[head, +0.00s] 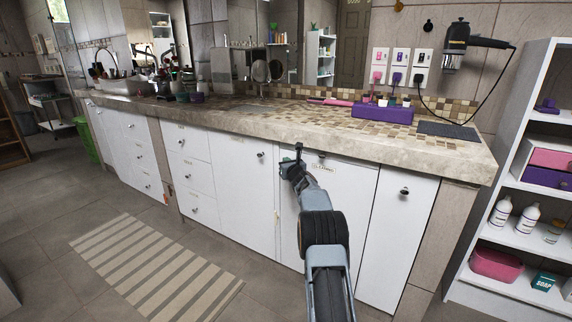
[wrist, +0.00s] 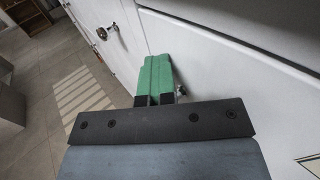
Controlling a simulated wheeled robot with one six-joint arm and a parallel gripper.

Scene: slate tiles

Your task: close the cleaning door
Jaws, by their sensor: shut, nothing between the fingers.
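The cleaning door (head: 352,200) is a white cabinet panel under the counter, with a small label (head: 323,167) near its top. My arm hides much of its lower left in the head view. In the wrist view the door (wrist: 250,110) fills the right side, its top edge running diagonally, and it looks close to flush; I cannot tell how large any gap is. My gripper (head: 298,150) is at the door's upper left, just under the counter edge. Its green fingers (wrist: 158,75) are together and empty, beside a small metal knob (wrist: 180,91). Contact is unclear.
The stone counter (head: 400,150) overhangs the doors. A white door (head: 245,185) with a knob is on the left, and a narrow white door (head: 395,240) is on the right. A white shelf (head: 520,186) stands far right. A striped mat (head: 155,265) lies on open floor.

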